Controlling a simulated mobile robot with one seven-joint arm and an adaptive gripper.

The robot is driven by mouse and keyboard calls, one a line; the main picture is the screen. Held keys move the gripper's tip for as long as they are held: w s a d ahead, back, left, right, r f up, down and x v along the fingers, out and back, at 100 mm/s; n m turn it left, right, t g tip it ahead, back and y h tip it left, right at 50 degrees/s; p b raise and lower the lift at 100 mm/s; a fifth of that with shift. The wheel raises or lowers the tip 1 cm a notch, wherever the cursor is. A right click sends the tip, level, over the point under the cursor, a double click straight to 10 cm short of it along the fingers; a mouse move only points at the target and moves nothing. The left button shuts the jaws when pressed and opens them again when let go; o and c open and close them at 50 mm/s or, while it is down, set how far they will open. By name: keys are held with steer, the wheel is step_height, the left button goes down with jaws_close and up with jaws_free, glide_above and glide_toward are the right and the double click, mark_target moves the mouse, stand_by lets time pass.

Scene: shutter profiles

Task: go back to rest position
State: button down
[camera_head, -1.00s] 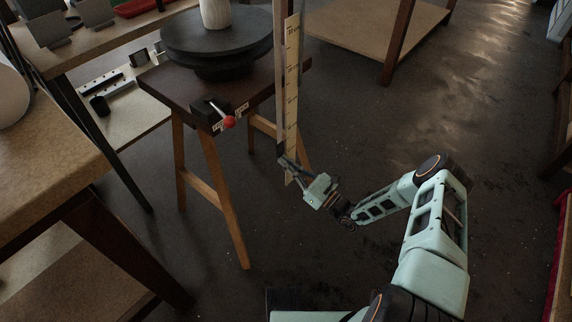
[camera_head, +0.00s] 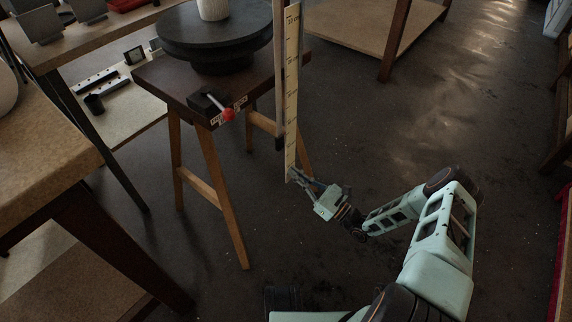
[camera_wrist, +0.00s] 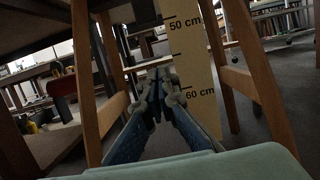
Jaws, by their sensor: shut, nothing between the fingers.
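My gripper (camera_head: 303,178) is at the end of my arm, low over the floor and close to the bottom end of a long upright ruler board (camera_head: 291,95). In the wrist view my gripper (camera_wrist: 158,80) is shut with its fingertips together and nothing between them. The ruler board (camera_wrist: 192,75) stands just beyond the fingers, with its 50 cm and 60 cm marks showing. I cannot tell whether the fingertips touch it.
A wooden stand (camera_head: 205,170) carries a dark turntable (camera_head: 215,35) with a pale vase (camera_head: 213,9). A lever with a red knob (camera_head: 228,114) sticks out in front. A workbench (camera_head: 50,150) is at left. Open floor (camera_head: 420,110) lies to the right.

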steer(key=v, duration=0.6)
steer(key=shift+p, duration=0.35)
steer(key=shift+r, duration=0.1)
